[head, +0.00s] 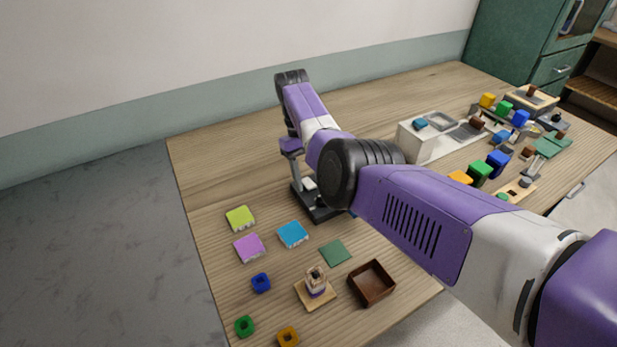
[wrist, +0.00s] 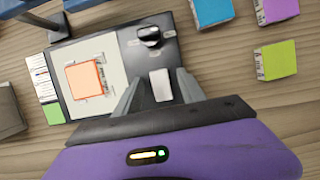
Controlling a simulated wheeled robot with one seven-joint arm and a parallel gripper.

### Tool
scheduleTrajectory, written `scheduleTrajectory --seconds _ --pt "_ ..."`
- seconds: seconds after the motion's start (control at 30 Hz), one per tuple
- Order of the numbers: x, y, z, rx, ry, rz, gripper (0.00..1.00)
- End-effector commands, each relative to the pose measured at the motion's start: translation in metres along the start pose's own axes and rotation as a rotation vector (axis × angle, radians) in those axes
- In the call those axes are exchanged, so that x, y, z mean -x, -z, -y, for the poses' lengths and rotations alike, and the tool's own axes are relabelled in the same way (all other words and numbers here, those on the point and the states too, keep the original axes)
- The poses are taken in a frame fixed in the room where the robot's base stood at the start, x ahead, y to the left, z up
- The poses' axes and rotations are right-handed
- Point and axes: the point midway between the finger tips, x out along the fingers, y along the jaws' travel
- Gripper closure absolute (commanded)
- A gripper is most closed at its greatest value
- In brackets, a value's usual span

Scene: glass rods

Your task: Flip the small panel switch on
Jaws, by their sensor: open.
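The panel is a black plate that lies under my gripper in the wrist view (wrist: 125,62); it also shows in the head view (head: 318,213), partly hidden by my arm. A small white rocker switch (wrist: 160,84) sits on its right part. Its on or off position cannot be told. My gripper (wrist: 160,77) is open, pointing down, with one grey finger on each side of the switch and nothing held. Whether the fingers touch the switch cannot be told. In the head view my gripper (head: 292,150) is above the panel.
On the panel are a black knob (wrist: 149,36) and a pale area with an orange square (wrist: 84,78). Blue (head: 293,234), purple (head: 249,247) and lime (head: 240,218) blocks lie nearby. A brown tray (head: 371,283) stands at the front. The table's back left is clear.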

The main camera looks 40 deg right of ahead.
Motion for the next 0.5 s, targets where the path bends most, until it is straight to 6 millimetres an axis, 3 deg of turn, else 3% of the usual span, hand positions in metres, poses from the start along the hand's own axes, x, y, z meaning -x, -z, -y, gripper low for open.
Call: scheduleTrajectory --seconds 0.17,0.5 --pt "0.012 0.001 0.000 -0.001 0.000 -0.002 0.53" --pt "0.063 0.002 0.000 0.001 0.000 -0.001 0.53"
